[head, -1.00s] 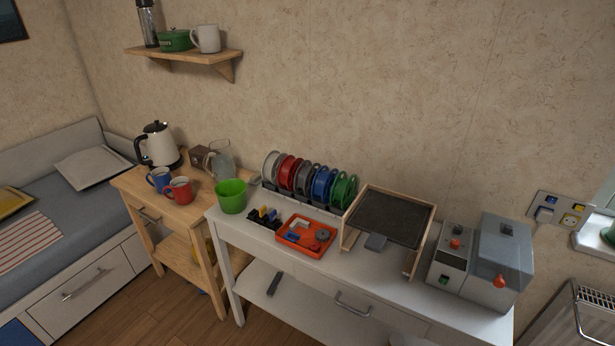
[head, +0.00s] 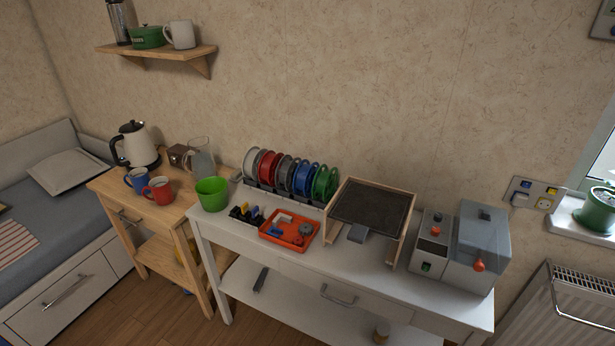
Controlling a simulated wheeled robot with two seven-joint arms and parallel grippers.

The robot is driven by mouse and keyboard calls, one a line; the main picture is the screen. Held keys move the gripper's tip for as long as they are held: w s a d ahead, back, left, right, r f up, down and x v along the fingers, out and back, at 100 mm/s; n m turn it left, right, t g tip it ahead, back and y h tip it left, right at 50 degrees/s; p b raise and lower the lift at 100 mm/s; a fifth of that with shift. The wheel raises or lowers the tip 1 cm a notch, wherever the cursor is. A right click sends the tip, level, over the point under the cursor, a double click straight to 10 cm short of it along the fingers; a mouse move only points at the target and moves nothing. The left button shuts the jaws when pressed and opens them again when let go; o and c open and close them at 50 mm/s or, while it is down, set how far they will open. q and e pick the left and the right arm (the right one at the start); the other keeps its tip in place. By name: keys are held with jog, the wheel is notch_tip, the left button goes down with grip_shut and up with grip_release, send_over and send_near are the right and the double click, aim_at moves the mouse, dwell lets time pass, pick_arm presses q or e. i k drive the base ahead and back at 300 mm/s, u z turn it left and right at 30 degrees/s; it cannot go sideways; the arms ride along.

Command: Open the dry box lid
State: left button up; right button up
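A grey box-shaped unit (head: 479,248) stands at the right end of the white table and looks like the dry box, though I cannot be sure. Its upper part (head: 483,231) is smooth grey and appears closed, with an orange-red knob (head: 478,265) low on its front. A narrower grey section with a dark panel (head: 431,243) and a small green switch (head: 426,267) adjoins it on the left. Neither of my grippers is in view.
Left of it on the white table (head: 335,276) stand a wooden frame with a dark plate (head: 371,211), an orange tray (head: 289,229), a spool rack with several spools (head: 302,178) and a green cup (head: 211,193). A radiator (head: 560,308) is at the right.

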aim_at(478, 266)
jog(key=z, duration=1.35)
jog(key=k, duration=0.5)
jog(key=u, duration=0.8)
jog(key=i, duration=0.6)
jog(key=z, duration=0.5)
